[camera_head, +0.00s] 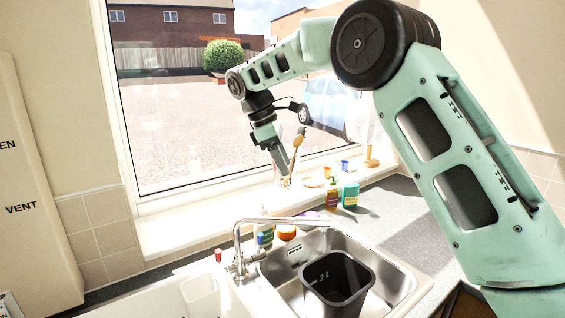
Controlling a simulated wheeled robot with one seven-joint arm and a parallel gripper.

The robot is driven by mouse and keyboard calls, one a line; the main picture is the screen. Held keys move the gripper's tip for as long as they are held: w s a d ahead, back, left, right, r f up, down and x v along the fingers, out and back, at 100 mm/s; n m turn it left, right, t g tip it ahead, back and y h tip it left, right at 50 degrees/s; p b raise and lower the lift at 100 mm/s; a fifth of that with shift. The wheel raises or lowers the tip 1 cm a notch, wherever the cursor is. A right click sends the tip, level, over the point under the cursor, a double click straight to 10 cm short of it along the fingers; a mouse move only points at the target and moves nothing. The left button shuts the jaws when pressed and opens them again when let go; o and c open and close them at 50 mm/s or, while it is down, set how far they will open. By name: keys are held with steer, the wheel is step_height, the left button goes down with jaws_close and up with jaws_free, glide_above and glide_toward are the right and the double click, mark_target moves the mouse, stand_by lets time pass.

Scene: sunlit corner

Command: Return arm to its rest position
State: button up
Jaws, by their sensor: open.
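My arm reaches from the right edge over the counter towards the window. My gripper (287,181) points down above the window sill (200,231), close to a brush-like thing with a tan round head (298,138). The jaws are small in the picture and partly hidden by the bright sill behind them. I see nothing clearly held between them. I cannot tell whether the gripper touches the brush.
A metal sink holds a black tub (337,285) below the tap (240,240). The window glass is behind. Grey counter (405,215) at right is mostly clear.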

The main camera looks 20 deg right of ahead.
stand_by(0.4)
steer(key=s+a+f+m+t+y+b, duration=0.1)
steer(key=s+a+f+y+b, duration=0.35)
steer(key=s+a, duration=1)
steer(key=s+f+m, duration=0.1)
steer(key=s+f, duration=0.4)
steer(key=s, duration=0.7)
steer(key=s+f+m, duration=0.2)
steer(key=s+f, duration=0.3)
steer(key=s, duration=0.6)
steer(key=shift+s+f+m+t, duration=0.3)
steer(key=shift+s+f+t, duration=0.05)
steer(key=shift+s+t, duration=0.05)
